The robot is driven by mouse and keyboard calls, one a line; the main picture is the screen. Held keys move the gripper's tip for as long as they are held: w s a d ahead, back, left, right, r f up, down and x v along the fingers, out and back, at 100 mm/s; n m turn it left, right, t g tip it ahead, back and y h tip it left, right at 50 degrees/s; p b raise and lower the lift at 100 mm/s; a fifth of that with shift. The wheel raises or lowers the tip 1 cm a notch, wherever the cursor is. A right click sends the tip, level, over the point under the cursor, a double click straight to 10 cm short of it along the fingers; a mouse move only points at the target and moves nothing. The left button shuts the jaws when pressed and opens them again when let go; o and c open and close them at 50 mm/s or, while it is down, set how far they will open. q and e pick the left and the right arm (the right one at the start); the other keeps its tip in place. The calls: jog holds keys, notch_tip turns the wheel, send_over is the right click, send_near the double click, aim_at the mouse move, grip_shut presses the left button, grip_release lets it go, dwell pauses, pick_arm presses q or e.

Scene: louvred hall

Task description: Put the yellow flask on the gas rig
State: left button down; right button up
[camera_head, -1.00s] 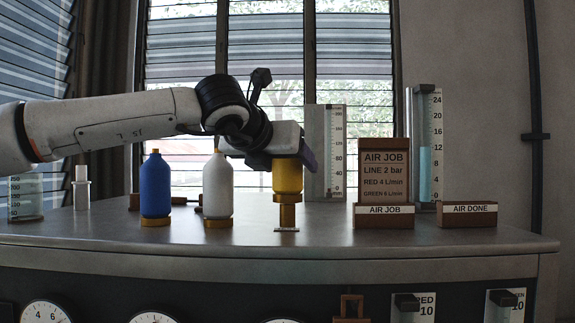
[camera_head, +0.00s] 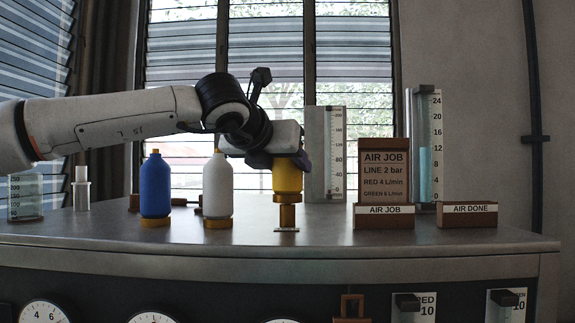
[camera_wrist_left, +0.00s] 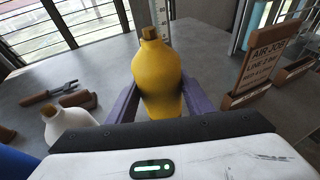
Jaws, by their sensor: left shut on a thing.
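My right gripper is not in view.
A blue flask (camera_head: 155,187) and a white flask (camera_head: 218,186) stand on brass bases to the left. The AIR JOB sign (camera_head: 384,172), AIR DONE block (camera_head: 467,214) and a water gauge (camera_head: 424,150) stand to the right. Gauges and valves line the bench front.

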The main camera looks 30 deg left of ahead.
pick_arm(q)
jog(key=shift+r, duration=0.15)
jog(key=shift+r+p, duration=2.05)
jog(key=shift+r, duration=1.2)
